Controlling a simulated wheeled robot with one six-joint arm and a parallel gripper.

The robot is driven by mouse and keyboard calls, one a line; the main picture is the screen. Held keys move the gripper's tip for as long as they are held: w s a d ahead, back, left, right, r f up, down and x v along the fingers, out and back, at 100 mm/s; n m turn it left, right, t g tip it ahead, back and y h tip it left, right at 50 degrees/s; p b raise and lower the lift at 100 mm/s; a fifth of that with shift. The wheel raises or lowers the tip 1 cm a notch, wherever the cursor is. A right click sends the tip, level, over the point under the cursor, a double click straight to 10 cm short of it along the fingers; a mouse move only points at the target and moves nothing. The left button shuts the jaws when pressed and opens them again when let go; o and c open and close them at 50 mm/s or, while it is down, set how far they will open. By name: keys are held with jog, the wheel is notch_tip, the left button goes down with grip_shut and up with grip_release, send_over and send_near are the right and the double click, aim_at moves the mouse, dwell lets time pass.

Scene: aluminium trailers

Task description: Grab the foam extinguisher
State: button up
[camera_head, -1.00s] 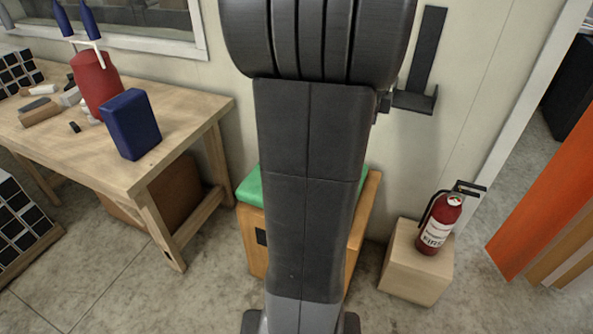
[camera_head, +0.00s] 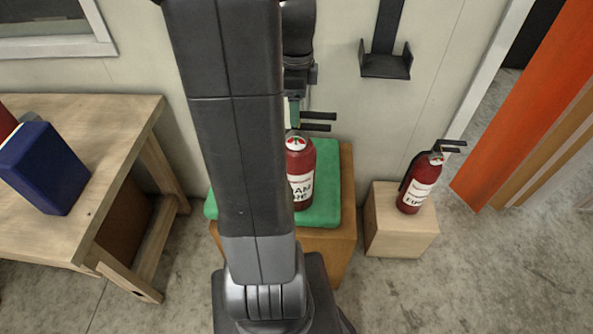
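A red extinguisher (camera_head: 301,178) with a white label and a round gauge stands upright on a green pad (camera_head: 327,190) on a wooden box. My arm covers its left side, and only part of its lettering shows. A second red extinguisher (camera_head: 419,182) stands upright on a pale wooden block (camera_head: 399,226) to the right. Its label is too small to read surely, so I cannot tell which is foam. My gripper (camera_head: 293,102) is at the top of the extinguisher on the pad, by its black handle levers. Its fingers are mostly hidden, so opening and contact are unclear.
A wooden workbench (camera_head: 127,118) with a blue box (camera_head: 44,168) stands on the left. An empty black wall bracket (camera_head: 386,65) hangs above and between the extinguishers. An orange panel (camera_head: 520,110) leans at the right. Some floor in front of the pale block is clear.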

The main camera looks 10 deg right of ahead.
jog(key=shift+s+f, duration=0.25)
jog(key=shift+f, duration=0.3)
send_over(301, 151)
jog(key=w, duration=0.3)
jog(key=f, duration=0.5)
jog(key=shift+a, duration=0.25)
jog(key=shift+c, duration=0.4)
grip_shut()
jog(key=shift+w+r, duration=0.1)
